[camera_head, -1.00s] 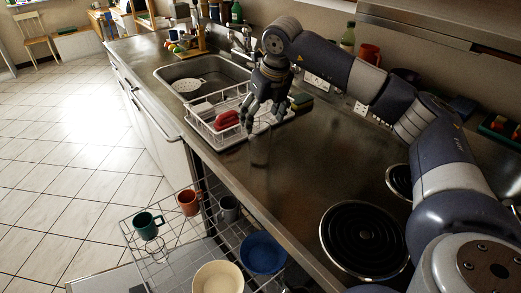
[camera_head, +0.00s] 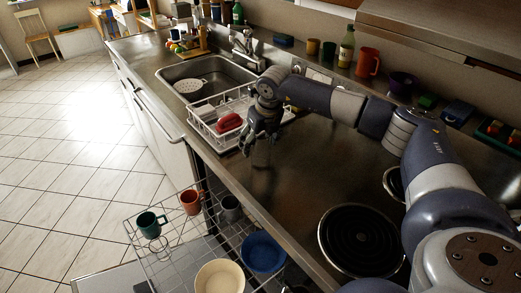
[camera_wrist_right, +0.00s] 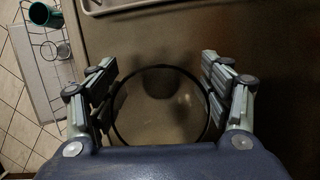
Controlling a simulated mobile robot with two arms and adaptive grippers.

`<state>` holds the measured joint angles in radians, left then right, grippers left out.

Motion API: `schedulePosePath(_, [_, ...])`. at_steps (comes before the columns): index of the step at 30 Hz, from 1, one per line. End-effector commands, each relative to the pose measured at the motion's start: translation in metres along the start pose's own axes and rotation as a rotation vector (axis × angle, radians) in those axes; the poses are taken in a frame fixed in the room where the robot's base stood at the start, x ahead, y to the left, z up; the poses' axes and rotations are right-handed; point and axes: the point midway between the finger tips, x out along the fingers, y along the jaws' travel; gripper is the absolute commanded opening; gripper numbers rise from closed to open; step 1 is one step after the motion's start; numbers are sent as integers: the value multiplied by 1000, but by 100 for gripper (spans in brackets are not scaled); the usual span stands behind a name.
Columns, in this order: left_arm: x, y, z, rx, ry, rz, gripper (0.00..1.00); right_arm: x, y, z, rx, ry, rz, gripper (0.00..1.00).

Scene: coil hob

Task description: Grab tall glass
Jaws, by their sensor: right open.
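The tall glass is transparent and faint. It stands upright on the steel counter, in front of the dish rack, in the head view (camera_head: 261,155). In the right wrist view its round rim and interior (camera_wrist_right: 160,108) show from above, between my fingers. My right gripper (camera_head: 260,140) is open and points down at the top of the glass. In the right wrist view the fingers of my right gripper (camera_wrist_right: 159,82) are spread on both sides of the rim. I cannot tell whether they touch it. My left gripper is not in view.
A white dish rack (camera_head: 204,130) with a red item (camera_head: 229,122) stands just left of the glass. The sink (camera_head: 190,72) lies beyond. A coil hob (camera_head: 360,240) is nearer on the right. Below the counter edge, a pulled-out wire rack (camera_head: 165,262) holds mugs and bowls.

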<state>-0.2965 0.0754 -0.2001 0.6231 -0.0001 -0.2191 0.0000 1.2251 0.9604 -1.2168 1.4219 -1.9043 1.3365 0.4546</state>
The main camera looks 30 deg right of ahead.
Motion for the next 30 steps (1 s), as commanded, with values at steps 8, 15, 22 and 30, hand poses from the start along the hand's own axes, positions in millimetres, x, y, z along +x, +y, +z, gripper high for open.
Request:
schedulePosePath(8, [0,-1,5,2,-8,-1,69,0,0,0,0,0,0,25])
schedulePosePath(15, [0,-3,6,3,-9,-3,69,-1,0,0,0,-2,0,16])
schedulePosePath(22, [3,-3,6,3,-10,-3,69,-4,0,2,1,-4,1,16])
schedulePosePath(30, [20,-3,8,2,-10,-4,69,-36,0,12,0,-8,1,16])
